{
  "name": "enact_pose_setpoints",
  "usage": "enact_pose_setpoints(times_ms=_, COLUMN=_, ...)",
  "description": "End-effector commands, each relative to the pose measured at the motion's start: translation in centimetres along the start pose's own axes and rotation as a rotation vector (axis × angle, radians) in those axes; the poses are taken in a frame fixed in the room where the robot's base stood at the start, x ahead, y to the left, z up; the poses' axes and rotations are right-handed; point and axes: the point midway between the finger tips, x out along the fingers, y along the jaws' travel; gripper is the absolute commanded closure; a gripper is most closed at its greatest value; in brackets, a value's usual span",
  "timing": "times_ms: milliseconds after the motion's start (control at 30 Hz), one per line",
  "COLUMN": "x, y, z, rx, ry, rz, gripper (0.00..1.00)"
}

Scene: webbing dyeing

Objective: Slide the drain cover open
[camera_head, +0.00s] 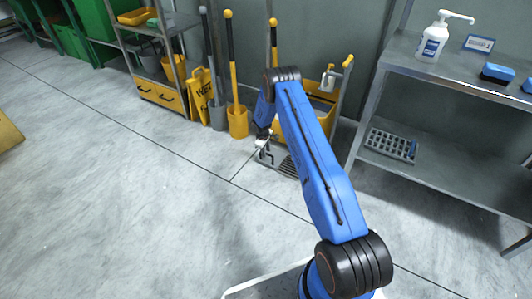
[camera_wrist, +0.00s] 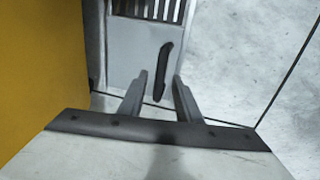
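The drain cover (camera_wrist: 130,62) is a flat grey plate in the floor with a black bar handle (camera_wrist: 165,68). A slotted grate (camera_wrist: 150,9) shows beyond it at the top of the wrist view. In the head view the grate (camera_head: 289,167) lies on the floor beside my arm, which hides part of the drain. My gripper (camera_wrist: 159,76) is open, with the lower part of the handle appearing between its two fingers. Gaps show on both sides of the handle. The depth between fingertips and handle is hard to tell. My gripper (camera_head: 264,152) is low over the drain in the head view.
A yellow mop bucket (camera_head: 322,100) stands close behind the drain, and a yellow wall (camera_wrist: 40,60) fills the wrist view's left. A metal shelf (camera_head: 440,180) stands at the right. Mops and a wet-floor sign (camera_head: 200,92) stand at the back. The front-left floor is clear.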

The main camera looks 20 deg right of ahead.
Motion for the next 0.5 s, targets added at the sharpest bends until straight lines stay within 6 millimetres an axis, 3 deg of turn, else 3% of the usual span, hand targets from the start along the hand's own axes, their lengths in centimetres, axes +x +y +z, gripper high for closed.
enact_pose_setpoints(times_ms=500, x=-8.7, y=0.0, z=-0.1, rx=0.000, ry=0.002, rz=0.002, gripper=0.69)
